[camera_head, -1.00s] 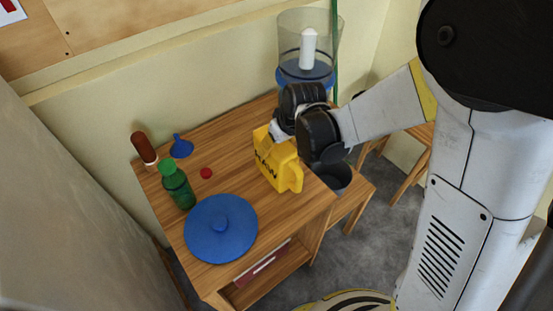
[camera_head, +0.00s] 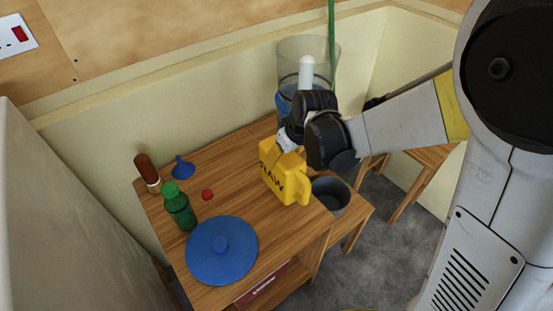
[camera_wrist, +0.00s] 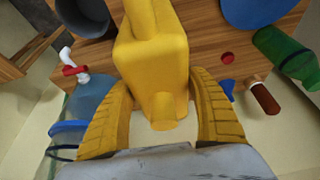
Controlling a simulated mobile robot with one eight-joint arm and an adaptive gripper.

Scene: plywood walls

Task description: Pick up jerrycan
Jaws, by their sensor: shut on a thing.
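The yellow jerrycan (camera_head: 285,180), with dark lettering on its side, is at the right part of the wooden table top in the head view. My gripper (camera_head: 286,143) is at its upper end, coming from above and behind. In the wrist view the jerrycan (camera_wrist: 152,60) runs up the middle of the picture. The yellow ribbed fingers of my gripper (camera_wrist: 160,118) lie on both sides of its near end, closed on it. The wrist partly hides the jerrycan's top in the head view. I cannot tell whether its base touches the table.
A blue round lid (camera_head: 222,250), green bottle (camera_head: 179,207), brown-red bottle (camera_head: 147,172), blue funnel (camera_head: 182,168) and red cap (camera_head: 207,194) stand on the table (camera_head: 240,165). A grey bucket (camera_head: 332,194) is to the right. A clear dispenser (camera_head: 318,50) stands behind. A wall borders the back.

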